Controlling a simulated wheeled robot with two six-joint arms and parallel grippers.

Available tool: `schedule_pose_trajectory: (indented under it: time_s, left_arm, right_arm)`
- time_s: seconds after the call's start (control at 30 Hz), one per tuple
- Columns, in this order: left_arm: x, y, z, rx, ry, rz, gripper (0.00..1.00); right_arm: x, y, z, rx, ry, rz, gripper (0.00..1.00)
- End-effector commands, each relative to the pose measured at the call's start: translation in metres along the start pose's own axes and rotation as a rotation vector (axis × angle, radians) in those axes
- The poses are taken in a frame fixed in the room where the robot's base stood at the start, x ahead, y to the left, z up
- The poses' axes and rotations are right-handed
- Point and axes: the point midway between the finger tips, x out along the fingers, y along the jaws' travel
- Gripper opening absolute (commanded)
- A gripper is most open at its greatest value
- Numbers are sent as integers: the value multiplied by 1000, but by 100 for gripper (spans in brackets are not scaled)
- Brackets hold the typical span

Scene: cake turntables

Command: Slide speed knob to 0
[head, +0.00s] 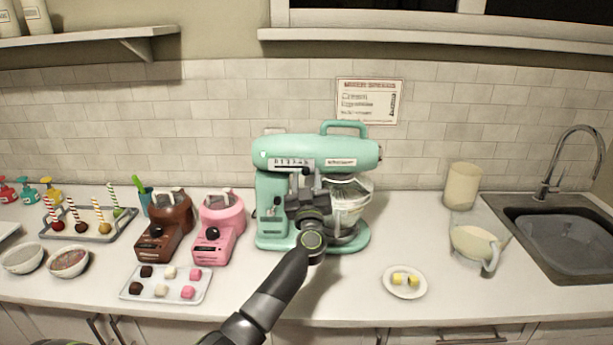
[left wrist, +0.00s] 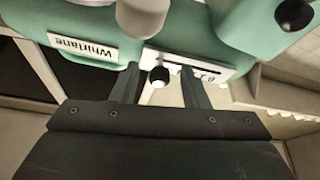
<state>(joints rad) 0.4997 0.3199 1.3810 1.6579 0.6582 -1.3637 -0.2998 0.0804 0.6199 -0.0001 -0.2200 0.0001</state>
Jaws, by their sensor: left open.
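The teal stand mixer (head: 315,150) stands at the middle of the counter against the tiled wall. Its speed scale (head: 292,162) is on the side of the head, above my left gripper (head: 306,178). In the left wrist view, a small black speed knob (left wrist: 159,74) sticks out by the slotted scale plate (left wrist: 185,62). It appears between the two open fingers of my left gripper (left wrist: 160,82), with room on both sides. I cannot tell whether either finger touches it. The numbers by the knob are too small to read. My right gripper is in neither view.
A glass bowl (head: 349,192) sits in the mixer, right of my gripper. Pink (head: 218,228) and brown (head: 165,230) small machines stand to the left. A plate with yellow cubes (head: 405,283) lies front right. A larger black knob (left wrist: 294,14) is on the mixer.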

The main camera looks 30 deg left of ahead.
Motion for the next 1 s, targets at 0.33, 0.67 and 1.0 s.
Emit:
schedule_pose_trajectory:
  time_s: [0.33, 0.67, 1.0]
  left_arm:
    - [11, 0, 0, -1, 0, 0, 41]
    - [11, 0, 0, -1, 0, 0, 11]
    - [11, -2, -1, 0, 0, -1, 0]
  right_arm:
    - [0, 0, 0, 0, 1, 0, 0]
    - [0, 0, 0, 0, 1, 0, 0]
    - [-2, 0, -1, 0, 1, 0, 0]
